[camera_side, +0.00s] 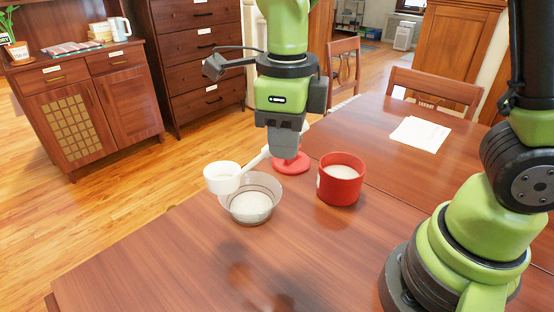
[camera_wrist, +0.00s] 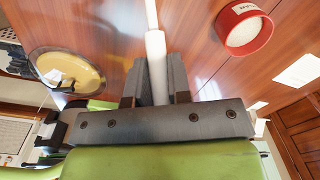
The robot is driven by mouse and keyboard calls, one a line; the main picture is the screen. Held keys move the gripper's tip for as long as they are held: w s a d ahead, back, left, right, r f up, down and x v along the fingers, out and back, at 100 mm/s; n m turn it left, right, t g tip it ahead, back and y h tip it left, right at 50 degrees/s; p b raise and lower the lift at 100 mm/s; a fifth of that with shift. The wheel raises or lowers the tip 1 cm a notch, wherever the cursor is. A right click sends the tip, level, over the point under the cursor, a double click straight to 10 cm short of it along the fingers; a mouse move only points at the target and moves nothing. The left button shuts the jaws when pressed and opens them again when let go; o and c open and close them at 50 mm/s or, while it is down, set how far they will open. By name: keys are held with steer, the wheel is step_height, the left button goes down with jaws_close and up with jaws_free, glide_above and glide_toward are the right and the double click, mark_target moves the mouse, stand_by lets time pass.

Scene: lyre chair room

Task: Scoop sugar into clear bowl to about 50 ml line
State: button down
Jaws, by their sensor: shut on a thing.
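My gripper (camera_side: 284,153) is shut on the handle of a white scoop (camera_side: 222,177). In the wrist view the white handle (camera_wrist: 156,62) runs up between the fingers, and its cup is out of frame. In the side view the cup is over the left rim area of the clear bowl (camera_side: 274,188); I cannot tell whether they touch. White sugar lies in the bowl's bottom. Its lines and the scoop's contents are not readable. A red canister (camera_side: 341,190) of sugar stands right of the bowl; it also shows in the wrist view (camera_wrist: 243,46).
A red disc (camera_side: 291,166) lies on the table behind the bowl, below my gripper. White papers (camera_side: 420,133) lie at the back right. Chairs (camera_side: 434,90) stand behind the table. The front of the table is clear. A round yellowish shape (camera_wrist: 72,72) in the wrist view is unclear.

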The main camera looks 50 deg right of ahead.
steer(key=s+d+n, duration=0.2)
steer(key=d, duration=2.1)
steer(key=s+d+n+h, duration=0.1)
steer(key=s+d+n, duration=0.1)
steer(key=s+d, duration=1)
steer(key=shift+s+a+f, duration=0.15)
steer(key=shift+a+f, duration=0.05)
steer(key=shift+f, duration=0.65)
steer(key=shift+s+a+f, duration=0.15)
steer(key=shift+a+f, duration=0.1)
steer(key=shift+f, duration=0.55)
steer(key=shift+s+a+f, duration=0.15)
steer(key=shift+a+f, duration=0.05)
steer(key=shift+f, duration=0.65)
